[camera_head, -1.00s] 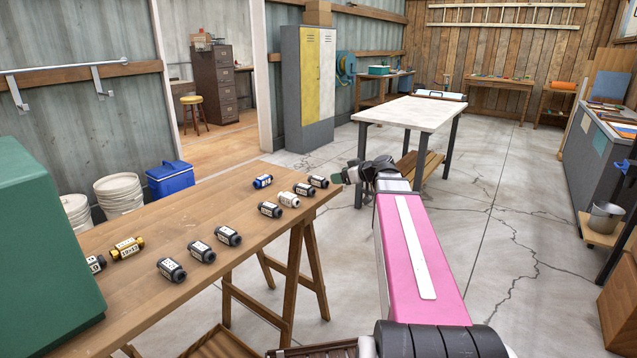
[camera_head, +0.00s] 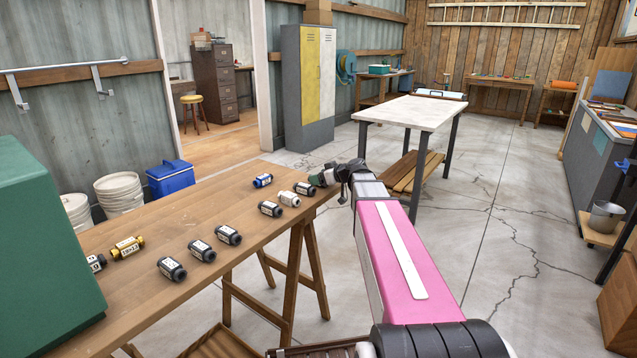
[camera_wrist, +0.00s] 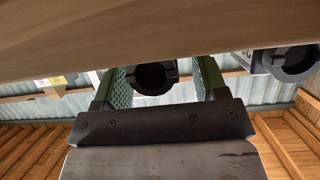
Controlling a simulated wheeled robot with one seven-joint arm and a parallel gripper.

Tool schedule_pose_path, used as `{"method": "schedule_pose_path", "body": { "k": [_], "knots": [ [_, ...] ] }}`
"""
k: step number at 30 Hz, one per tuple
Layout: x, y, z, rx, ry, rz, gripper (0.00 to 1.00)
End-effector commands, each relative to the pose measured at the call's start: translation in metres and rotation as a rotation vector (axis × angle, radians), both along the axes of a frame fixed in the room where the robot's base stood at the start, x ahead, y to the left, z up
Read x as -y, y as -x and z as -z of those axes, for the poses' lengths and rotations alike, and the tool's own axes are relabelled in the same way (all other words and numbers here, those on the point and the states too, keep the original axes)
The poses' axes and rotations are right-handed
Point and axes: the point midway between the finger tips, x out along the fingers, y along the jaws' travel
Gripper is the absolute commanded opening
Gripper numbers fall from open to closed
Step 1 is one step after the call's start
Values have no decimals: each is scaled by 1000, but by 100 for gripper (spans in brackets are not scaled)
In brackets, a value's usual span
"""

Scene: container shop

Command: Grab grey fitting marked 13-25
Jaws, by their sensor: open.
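Several dark grey fittings with white labels lie on the wooden bench in the head view, one near the far right corner (camera_head: 303,189) and another nearer the middle (camera_head: 229,236). The label marks are too small to read surely, so I cannot tell which is 13-25. My gripper (camera_head: 320,180) is at the bench's right end, covering the endmost fitting there. In the wrist view my gripper (camera_wrist: 165,80) is open, its green fingers on either side of a dark round fitting end (camera_wrist: 152,77). Whether they touch it I cannot tell.
A neighbouring fitting (camera_wrist: 289,62) sits close to the right in the wrist view. The bench (camera_head: 150,285) also bears a white fitting (camera_head: 289,199), a blue one (camera_head: 263,181) and a yellow one (camera_head: 127,248). A green box (camera_head: 40,250) stands at left.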

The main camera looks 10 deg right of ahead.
Motion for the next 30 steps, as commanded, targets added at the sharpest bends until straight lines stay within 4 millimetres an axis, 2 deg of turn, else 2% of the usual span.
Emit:
{"method": "schedule_pose_path", "body": {
  "k": [6,11,12,23,30],
  "knots": [
    [-1,-1,0,0,0,1,66],
    [-1,0,0,0,0,1,14],
    [-1,0,0,0,0,1,12],
    [-1,0,-2,1,0,1,12],
    [0,0,-19,2,0,1,12]
  ]
}}
